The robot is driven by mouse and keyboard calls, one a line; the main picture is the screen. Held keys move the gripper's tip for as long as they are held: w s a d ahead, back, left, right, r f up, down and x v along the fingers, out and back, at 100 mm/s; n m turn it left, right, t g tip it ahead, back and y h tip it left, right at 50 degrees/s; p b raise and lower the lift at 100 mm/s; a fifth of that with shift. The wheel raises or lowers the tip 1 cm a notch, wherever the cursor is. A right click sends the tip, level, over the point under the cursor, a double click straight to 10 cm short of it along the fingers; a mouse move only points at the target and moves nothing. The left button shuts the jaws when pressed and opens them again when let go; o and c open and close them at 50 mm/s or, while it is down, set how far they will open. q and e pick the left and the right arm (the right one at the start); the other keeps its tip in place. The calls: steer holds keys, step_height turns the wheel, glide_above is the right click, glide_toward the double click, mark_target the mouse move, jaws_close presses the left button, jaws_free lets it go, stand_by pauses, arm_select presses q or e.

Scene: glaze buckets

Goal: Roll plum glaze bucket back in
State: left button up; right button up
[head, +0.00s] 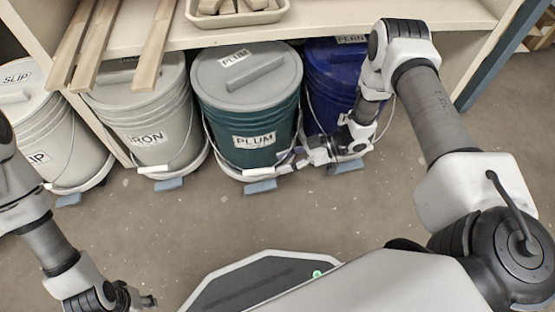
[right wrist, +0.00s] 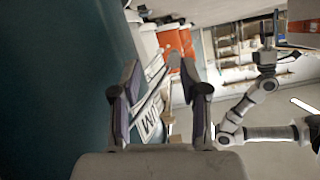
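The plum bucket (head: 245,112) is dark teal with a grey lid and a PLUM label, upright on a low base. Its lid shows almost whole in front of the shelf edge. Its white handle grip (head: 257,172) hangs low at the front. My right gripper (head: 290,158) is at the bucket's lower right front. In the right wrist view its fingers (right wrist: 160,88) are apart, with the bucket wall (right wrist: 60,80) at left and part of the label between and beyond them. Whether they touch the handle is unclear. My left gripper (head: 150,300) is low at left, away from the buckets; its opening is unclear.
The grey iron bucket (head: 148,115) stands left of the plum one, the slip bucket (head: 40,135) further left. A blue bucket (head: 330,75) stands close on the right, partly behind my right arm. A shelf (head: 330,18) is above. Floor in front is clear.

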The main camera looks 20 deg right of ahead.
steer(key=shift+s+d+f, duration=0.1)
steer(key=shift+s+d, duration=0.15)
steer(key=shift+d, duration=0.5)
steer(key=shift+s+d+f, duration=0.1)
steer(key=shift+s+d, duration=0.1)
steer(key=shift+d, duration=0.5)
steer(key=shift+r+p, duration=0.1)
steer(key=shift+p, duration=0.2)
